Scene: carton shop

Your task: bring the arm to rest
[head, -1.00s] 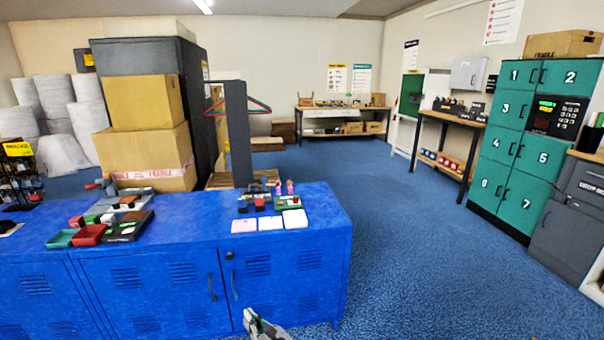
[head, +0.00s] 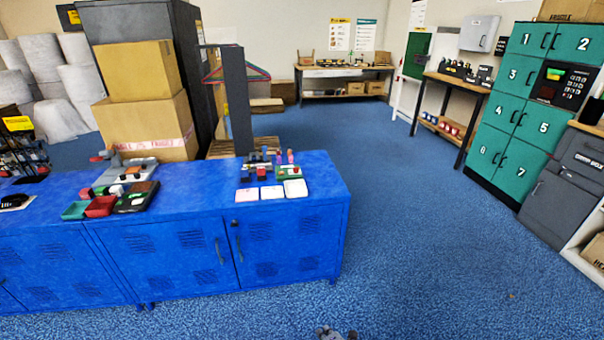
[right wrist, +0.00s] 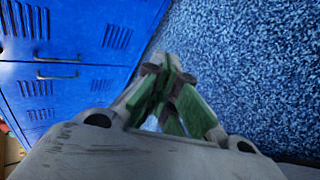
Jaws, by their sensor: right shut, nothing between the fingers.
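My right gripper (head: 330,333) shows only as a small grey tip at the bottom edge of the head view, over the blue carpet. In the right wrist view its green-padded fingers (right wrist: 172,95) meet at the tips, shut and empty. The blue cabinet's doors (right wrist: 75,60) are to the left of the fingers there, with carpet (right wrist: 245,70) to the right. My left gripper is in neither view.
The blue cabinet (head: 180,235) stands ahead on the left, with trays, small items and white cards on top. Green lockers (head: 515,110) and a grey cabinet (head: 565,185) stand at the right. The carpet between (head: 410,230) is clear.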

